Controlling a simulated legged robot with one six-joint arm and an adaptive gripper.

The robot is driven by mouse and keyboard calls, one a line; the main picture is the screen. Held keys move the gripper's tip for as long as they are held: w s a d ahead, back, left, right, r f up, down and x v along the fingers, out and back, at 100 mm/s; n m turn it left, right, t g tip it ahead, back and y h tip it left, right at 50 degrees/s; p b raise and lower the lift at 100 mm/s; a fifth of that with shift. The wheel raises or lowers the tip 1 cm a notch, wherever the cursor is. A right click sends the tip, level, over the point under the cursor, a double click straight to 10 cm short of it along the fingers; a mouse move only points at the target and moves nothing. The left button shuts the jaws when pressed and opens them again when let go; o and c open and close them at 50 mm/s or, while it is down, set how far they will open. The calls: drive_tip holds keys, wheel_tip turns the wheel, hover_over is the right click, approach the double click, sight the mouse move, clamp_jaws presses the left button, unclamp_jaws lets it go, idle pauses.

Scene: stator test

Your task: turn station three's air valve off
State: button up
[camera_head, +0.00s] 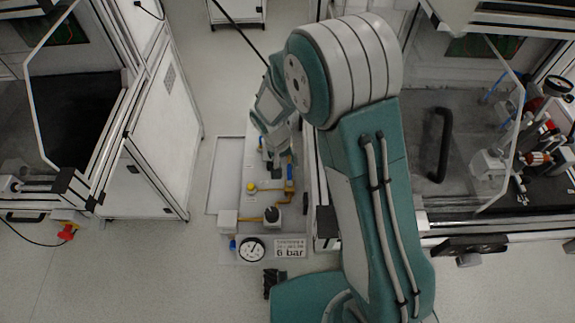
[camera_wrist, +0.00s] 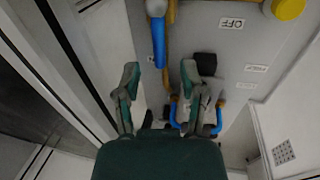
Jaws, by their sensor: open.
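A grey valve panel (camera_head: 231,200) with yellow pipes stands below my arm in the head view. A blue lever (camera_head: 290,173) is at its right side; in the wrist view a blue lever (camera_wrist: 159,42) lies along a yellow pipe, just beyond my fingertips. An OFF label (camera_wrist: 231,23) is to the right of it. My gripper (camera_wrist: 160,72) is open, its two fingers spread with nothing between them, and the lever looks apart from them. In the head view my gripper (camera_head: 276,155) is partly hidden by my wrist. No station number is readable.
A yellow knob (camera_head: 250,188), a black knob (camera_head: 271,214), a pressure gauge (camera_head: 252,250) and a 6 bar sign (camera_head: 290,249) are on the panel. In the wrist view a bent blue part (camera_wrist: 214,122) is behind the fingers. Framed cabinets (camera_head: 160,130) flank the panel.

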sight(289, 174)
drive_tip(key=shift+d+f, duration=0.25)
drive_tip(key=shift+f, duration=1.05)
